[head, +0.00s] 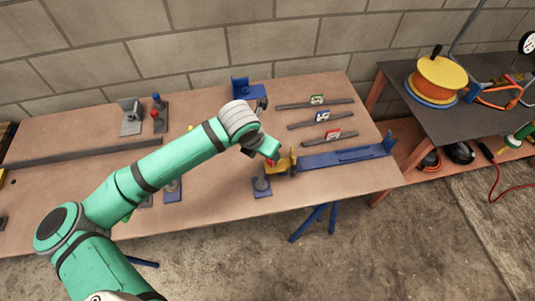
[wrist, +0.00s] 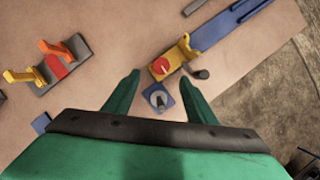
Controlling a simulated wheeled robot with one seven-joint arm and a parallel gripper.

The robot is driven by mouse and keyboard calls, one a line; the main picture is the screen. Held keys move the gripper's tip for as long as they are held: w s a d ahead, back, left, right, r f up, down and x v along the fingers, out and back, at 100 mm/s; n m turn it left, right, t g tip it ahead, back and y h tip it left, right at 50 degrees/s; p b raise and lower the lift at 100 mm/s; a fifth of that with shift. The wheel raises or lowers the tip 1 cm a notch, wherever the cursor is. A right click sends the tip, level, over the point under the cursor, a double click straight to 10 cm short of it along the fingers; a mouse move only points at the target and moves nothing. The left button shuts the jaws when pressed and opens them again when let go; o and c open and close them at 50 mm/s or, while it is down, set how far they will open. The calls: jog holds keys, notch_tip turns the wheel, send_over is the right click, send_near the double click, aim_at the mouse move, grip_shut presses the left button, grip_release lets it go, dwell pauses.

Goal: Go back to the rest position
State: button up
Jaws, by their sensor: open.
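My gripper (head: 268,152) is over the right part of the brown workbench (head: 225,207), at the end of my green arm. In the wrist view my gripper (wrist: 161,77) has its two green fingers spread apart, with nothing held between them. A small blue plate with a grey round post (wrist: 158,98) shows between the fingers. Just beyond the fingertips is a yellow block with a red round top (wrist: 162,66), at the end of a blue rail (wrist: 215,35). I cannot tell the height of the fingers above them.
Near the back edge stand a blue bracket (head: 240,86) and a grey bracket (head: 130,118). Several dark bars with small tags lie right of my gripper. A long dark bar (head: 85,152) lies at the left. A dark table with an orange reel (head: 440,78) stands at the right.

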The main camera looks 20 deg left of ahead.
jog(key=shift+v, duration=0.8)
